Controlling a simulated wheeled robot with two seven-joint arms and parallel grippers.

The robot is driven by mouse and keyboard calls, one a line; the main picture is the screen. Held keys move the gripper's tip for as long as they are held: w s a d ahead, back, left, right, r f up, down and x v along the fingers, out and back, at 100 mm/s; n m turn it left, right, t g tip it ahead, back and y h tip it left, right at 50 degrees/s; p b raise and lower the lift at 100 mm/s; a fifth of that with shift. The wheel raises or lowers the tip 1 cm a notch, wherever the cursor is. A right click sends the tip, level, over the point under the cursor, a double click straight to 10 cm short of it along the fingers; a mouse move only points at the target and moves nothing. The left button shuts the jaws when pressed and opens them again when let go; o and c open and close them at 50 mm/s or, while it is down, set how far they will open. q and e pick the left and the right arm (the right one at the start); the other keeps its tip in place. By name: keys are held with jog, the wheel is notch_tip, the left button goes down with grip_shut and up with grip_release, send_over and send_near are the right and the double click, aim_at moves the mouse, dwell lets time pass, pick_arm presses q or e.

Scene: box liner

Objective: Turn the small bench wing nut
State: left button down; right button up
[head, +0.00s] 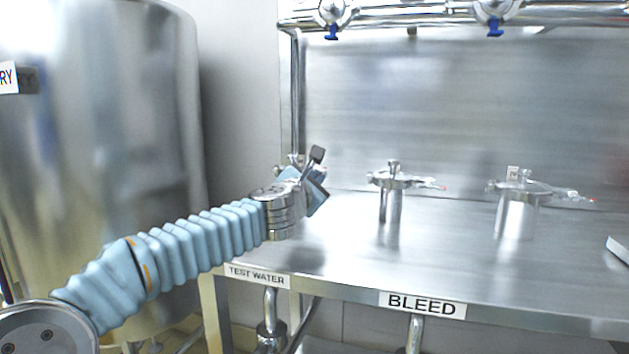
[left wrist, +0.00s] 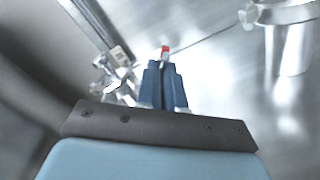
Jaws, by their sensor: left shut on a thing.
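My left gripper (head: 318,186) reaches over the left end of the steel bench, in front of a small fitting (head: 293,160) that it mostly hides. In the left wrist view its blue fingers (left wrist: 165,68) are close together and point at the bench. A small red-tipped part, which I take for the small bench wing nut (left wrist: 165,49), shows at the fingertips; the rest of it is hidden between them. The metal fitting (left wrist: 116,82) is just left of the fingers. My right gripper is in neither view.
Two clamped steel fittings, one in the middle (head: 391,205) and a larger one at right (head: 516,216), stand on the bench (head: 440,243). Blue-handled valves (head: 495,29) hang above. A large tank (head: 95,150) stands at left. The front of the bench is clear.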

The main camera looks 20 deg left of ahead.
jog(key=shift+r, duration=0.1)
pick_arm(q)
jog(key=m+p, duration=0.2)
jog(key=m, duration=0.2)
jog(key=shift+d+r+m, duration=0.1)
jog(key=shift+m, duration=0.2)
jog(key=m+p, duration=0.2)
jog(key=m, duration=0.3)
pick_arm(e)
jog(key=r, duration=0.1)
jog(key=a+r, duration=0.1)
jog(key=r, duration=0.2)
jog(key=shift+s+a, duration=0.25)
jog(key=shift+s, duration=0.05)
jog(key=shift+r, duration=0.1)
pick_arm(q)
jog(key=shift+f, duration=0.2)
jog(key=c, duration=1.3)
grip_release()
jog(key=shift+o, duration=0.2)
